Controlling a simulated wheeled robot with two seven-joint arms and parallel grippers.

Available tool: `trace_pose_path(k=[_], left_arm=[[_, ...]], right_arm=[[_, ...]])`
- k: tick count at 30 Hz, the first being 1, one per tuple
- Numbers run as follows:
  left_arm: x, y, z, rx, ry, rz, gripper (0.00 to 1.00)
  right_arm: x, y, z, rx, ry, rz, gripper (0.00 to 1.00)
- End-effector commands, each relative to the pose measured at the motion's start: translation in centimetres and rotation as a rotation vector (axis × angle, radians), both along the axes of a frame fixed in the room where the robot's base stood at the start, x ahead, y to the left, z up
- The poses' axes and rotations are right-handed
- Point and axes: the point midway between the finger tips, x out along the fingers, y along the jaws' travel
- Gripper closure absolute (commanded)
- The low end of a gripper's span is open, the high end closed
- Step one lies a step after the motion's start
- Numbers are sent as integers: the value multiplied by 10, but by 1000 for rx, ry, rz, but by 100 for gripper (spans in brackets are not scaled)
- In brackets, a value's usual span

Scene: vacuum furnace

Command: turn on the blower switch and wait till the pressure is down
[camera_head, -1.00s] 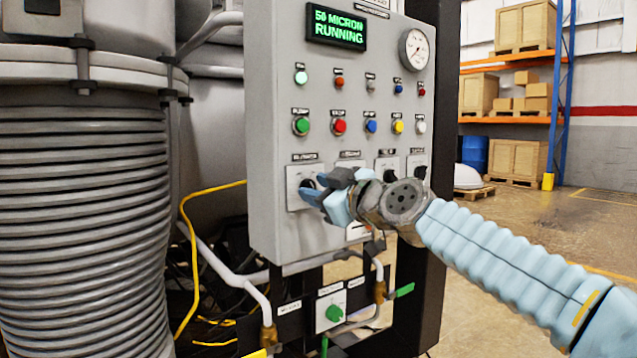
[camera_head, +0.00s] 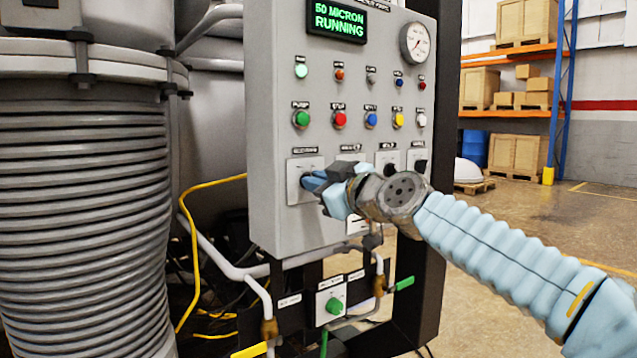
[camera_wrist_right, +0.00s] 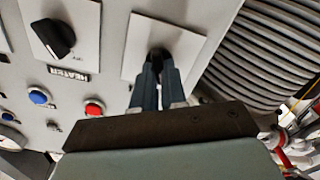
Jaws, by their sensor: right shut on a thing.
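The grey control panel (camera_head: 272,150) has a row of rotary switches on white plates. My right gripper (camera_head: 314,183) is at the leftmost switch plate (camera_head: 295,192), whose label is too blurred to read. In the right wrist view, the fingers (camera_wrist_right: 157,72) are shut on the dark knob (camera_wrist_right: 158,51) of that switch and hide most of it. The switch beside it (camera_wrist_right: 52,38) has a label reading HEATER. The green display (camera_head: 337,21) reads 50 MICRON RUNNING. My left gripper is not in view.
Rows of lamps and coloured push buttons (camera_head: 340,119) sit above the switches, with a round gauge (camera_head: 415,45) at top right. Pipes and a green knob (camera_head: 334,306) are below. A large ribbed column (camera_head: 85,210) stands left. The floor at right is open.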

Motion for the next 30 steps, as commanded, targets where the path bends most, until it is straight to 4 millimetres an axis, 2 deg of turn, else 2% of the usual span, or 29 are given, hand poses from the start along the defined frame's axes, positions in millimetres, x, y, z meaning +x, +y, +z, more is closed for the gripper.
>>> trace_pose_path(k=[8, 30], left_arm=[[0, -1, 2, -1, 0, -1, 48], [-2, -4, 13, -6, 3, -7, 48]], right_arm=[[0, 0, 0, 134, 99, 0, 100], [2, -3, 0, 665, 486, 0, 100]])
